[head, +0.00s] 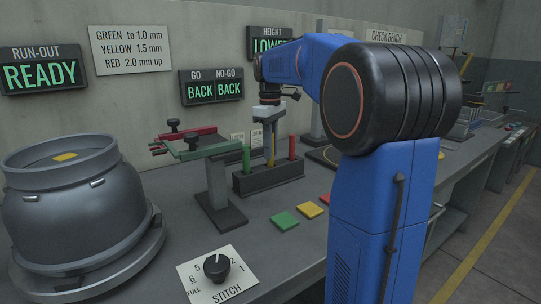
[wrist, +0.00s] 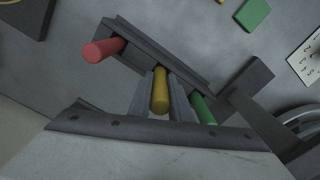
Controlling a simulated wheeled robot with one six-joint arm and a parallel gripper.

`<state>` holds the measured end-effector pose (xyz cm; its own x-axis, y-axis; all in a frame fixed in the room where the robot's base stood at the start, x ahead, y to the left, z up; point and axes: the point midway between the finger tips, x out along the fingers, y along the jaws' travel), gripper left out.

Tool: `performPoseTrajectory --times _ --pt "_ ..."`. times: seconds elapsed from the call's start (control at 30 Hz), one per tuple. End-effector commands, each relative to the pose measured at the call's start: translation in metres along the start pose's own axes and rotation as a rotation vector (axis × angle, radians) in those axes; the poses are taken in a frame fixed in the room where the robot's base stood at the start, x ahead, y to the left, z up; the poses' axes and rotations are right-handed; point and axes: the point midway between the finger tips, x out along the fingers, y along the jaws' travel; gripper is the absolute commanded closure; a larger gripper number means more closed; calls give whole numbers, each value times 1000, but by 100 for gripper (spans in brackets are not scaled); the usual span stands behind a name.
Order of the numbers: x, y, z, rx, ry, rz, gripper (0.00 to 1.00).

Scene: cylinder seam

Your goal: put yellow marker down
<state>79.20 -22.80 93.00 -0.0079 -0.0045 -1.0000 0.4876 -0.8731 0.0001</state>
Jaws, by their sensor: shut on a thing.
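The yellow marker (wrist: 160,92) stands upright between the fingers of my gripper (wrist: 160,85), which is shut on it. In the head view my gripper (head: 268,128) points down over the dark marker rack (head: 270,181), and the yellow marker (head: 268,152) shows below it. The marker's lower end is at the rack's middle, between the green marker (head: 246,160) and the red marker (head: 292,148). I cannot tell whether it rests on the bottom of its slot. The rack (wrist: 190,58) also shows in the wrist view, with the red marker (wrist: 100,50) and green marker (wrist: 203,110).
A stand with red and green arms (head: 215,170) is close left of the rack. Green (head: 285,221), yellow (head: 309,210) and red tiles lie in front. A grey cylinder (head: 75,205) is at left, beside a STITCH dial (head: 216,268).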

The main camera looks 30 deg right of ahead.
Motion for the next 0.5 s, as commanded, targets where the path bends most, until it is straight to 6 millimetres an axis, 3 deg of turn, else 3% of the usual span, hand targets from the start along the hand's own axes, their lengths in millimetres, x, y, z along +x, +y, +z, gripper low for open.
performPoseTrajectory --times 0.13,0.5 --pt "19 0 0 0 -1 -1 100" --pt "23 0 0 0 0 0 100"
